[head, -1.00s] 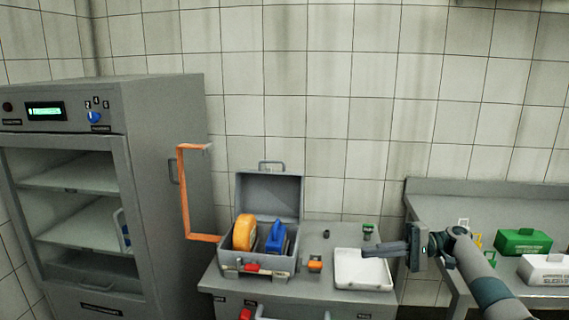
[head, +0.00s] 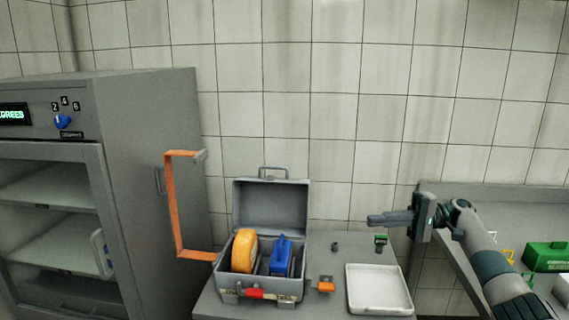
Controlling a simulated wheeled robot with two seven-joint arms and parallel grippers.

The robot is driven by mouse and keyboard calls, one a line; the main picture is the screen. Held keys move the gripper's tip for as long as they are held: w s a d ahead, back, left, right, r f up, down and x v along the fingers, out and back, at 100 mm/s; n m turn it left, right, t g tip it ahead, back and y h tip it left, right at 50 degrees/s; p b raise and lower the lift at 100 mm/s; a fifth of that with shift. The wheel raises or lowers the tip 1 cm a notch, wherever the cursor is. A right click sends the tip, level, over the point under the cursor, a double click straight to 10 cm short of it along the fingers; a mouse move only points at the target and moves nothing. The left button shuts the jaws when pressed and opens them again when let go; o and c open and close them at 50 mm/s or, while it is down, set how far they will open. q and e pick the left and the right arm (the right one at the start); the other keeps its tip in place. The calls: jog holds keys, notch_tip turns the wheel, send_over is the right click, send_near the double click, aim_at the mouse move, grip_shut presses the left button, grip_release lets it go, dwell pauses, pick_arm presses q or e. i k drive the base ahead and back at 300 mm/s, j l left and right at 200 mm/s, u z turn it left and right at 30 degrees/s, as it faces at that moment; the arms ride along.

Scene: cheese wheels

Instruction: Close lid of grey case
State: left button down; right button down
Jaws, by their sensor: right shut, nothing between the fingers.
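The grey case (head: 228,283) stands on the grey cabinet top with its lid (head: 270,205) raised upright at the back. A grey handle shows on top of the lid, and a red latch (head: 254,293) is on the front. Inside the case are an orange cheese wheel (head: 244,252) on the left and a blue item (head: 281,256) on the right. My right gripper (head: 370,220) is shut and empty, in the air to the right of the lid, pointing left towards it and apart from it. My left gripper is out of view.
A white tray (head: 379,291) lies right of the case, with a small orange block (head: 326,285) between them. A green box (head: 548,257) sits on the right bench.

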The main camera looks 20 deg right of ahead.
aim_at(268, 205)
jog(key=i+l, duration=0.1)
jog(key=i, duration=1.4)
